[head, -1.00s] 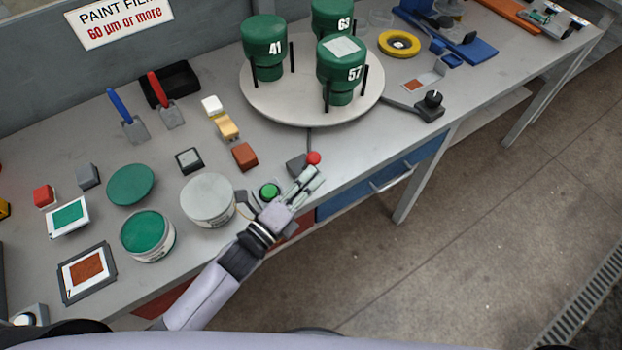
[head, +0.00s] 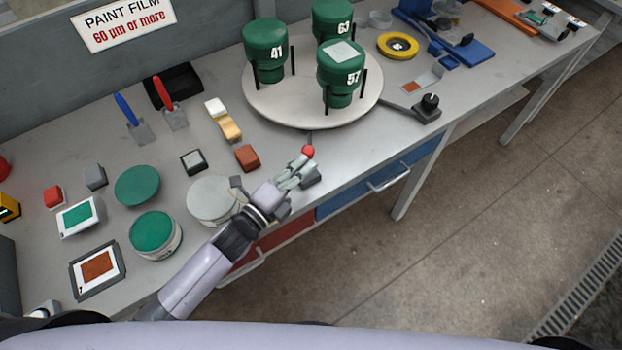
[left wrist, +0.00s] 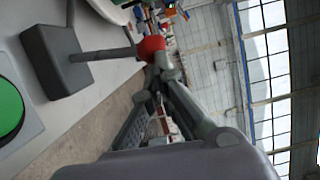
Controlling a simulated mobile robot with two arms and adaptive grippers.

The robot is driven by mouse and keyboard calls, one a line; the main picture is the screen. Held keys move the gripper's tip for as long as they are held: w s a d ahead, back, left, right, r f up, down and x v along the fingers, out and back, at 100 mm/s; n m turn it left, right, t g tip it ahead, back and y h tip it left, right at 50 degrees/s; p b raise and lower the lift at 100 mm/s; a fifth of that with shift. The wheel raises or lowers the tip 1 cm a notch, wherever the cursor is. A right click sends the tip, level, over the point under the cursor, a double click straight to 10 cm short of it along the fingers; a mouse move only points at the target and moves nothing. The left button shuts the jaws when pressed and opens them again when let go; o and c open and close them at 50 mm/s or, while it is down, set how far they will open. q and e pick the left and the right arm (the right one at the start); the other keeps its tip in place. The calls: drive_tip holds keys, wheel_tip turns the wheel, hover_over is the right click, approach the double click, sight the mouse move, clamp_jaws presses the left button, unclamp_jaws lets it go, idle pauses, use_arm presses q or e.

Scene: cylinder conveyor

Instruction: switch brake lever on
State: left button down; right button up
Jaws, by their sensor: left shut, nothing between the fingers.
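The brake lever shows as a red ball knob (head: 307,151) near the bench's front edge, below the round turntable. In the left wrist view the red knob (left wrist: 151,46) sits at the end of a thin grey stem that comes from a dark grey block (left wrist: 68,62). My left gripper (head: 299,163) is shut with nothing between its fingers. Its fingertips (left wrist: 160,68) are right at the knob and seem to touch it. In the head view the gripper hides most of the lever's stem and block. My right gripper is not in view.
A green button (left wrist: 8,106) lies beside the lever block. A pale round can (head: 212,198) stands left of my gripper, and a brown block (head: 247,157) lies behind it. The floor in front of the bench is clear.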

use_arm(q)
drive_tip(key=w+a+r, duration=0.1)
drive_tip(key=w+a, duration=0.2)
drive_tip(key=w, duration=0.2)
drive_tip(key=shift+a+b, duration=0.2)
drive_tip(key=shift+b, duration=0.2)
drive_tip(key=shift+r, duration=0.15)
idle(0.5)
